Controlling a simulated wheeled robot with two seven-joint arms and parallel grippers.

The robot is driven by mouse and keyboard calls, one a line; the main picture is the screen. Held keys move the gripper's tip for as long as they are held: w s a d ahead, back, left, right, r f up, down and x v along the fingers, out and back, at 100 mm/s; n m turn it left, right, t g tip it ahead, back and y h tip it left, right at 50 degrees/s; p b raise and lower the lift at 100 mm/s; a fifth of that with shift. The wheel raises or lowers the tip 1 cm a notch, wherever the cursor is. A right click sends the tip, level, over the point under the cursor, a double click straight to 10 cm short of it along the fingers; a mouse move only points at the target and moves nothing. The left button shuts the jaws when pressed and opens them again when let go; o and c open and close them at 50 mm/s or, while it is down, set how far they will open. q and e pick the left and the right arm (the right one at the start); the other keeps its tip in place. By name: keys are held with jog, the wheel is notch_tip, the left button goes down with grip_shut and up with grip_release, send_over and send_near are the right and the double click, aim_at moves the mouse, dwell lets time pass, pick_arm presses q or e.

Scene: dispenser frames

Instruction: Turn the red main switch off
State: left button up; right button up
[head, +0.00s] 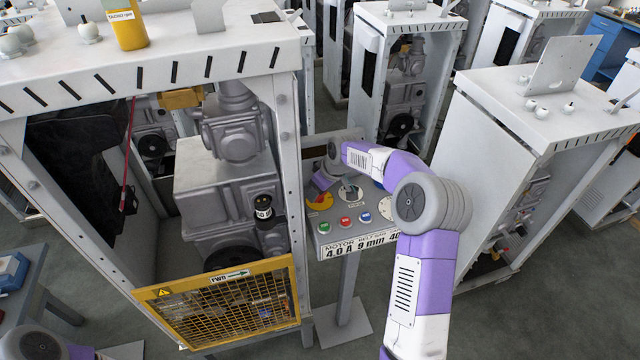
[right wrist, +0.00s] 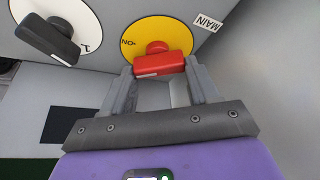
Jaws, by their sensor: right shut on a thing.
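The red main switch (right wrist: 163,66) has a bar handle on a round yellow plate (right wrist: 133,32), beside a MAIN label (right wrist: 207,21). The handle lies nearly across the right wrist picture, slightly tilted, with a pale mark near its left end. Lettering like "ON" shows at the plate's left edge. My right gripper (right wrist: 162,82) is shut on the handle, one finger at each end. In the head view the yellow plate (head: 318,202) is at the panel's left, partly covered by my right gripper (head: 322,184). My left gripper is out of view.
A black selector knob (right wrist: 50,38) on a white dial is beside the switch. The panel (head: 335,232) also carries red, green and blue buttons and a dial. A machine frame with a yellow mesh guard (head: 222,305) stands close on the left. Another frame (head: 490,150) stands right.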

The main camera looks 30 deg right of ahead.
jog(key=n+y+p, duration=0.1)
jog(key=n, duration=0.1)
jog(key=n+g+y+p, duration=0.1)
jog(key=n+p, duration=0.1)
jog(key=n, duration=0.1)
jog(key=shift+r+n, duration=0.15)
jog(key=shift+n, duration=0.15)
jog(key=n+g+p, duration=0.1)
jog(key=n, duration=0.1)
jog(key=n+g+y+p, duration=0.1)
jog(key=n, duration=0.2)
jog(key=shift+w+n, duration=0.1)
jog(key=shift+n, duration=0.5)
jog(key=o, duration=1.1)
jog(key=shift+c, duration=0.2)
jog(key=shift+d, duration=0.1)
jog(key=v, duration=0.7)
jog(key=shift+r+p, duration=0.15)
jog(key=shift+p, duration=0.2)
